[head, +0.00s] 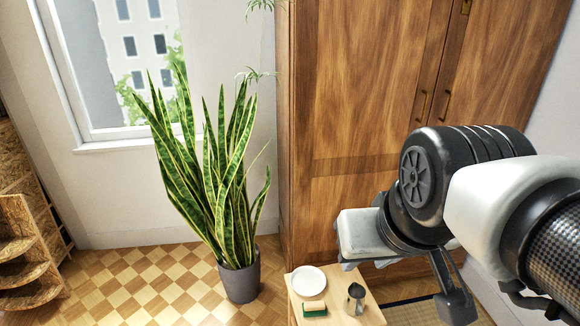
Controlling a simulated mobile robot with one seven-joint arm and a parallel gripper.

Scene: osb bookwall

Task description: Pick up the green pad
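The green pad (315,310) lies on a small light-wood table (371,310) at the bottom of the head view. It is a small block with a green front and a pale tan top. My gripper (453,296) hangs at the right of the view, above and to the right of the pad and apart from it. Its fingertips are not clear, so I cannot tell whether it is open or shut. I see nothing held in it.
A white plate (308,280) lies just behind the pad. A dark metallic pot-like object (356,297) stands to its right. A potted snake plant (240,281) stands left of the table. A wooden wardrobe (350,100) rises behind. Wooden shelves (28,250) stand far left.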

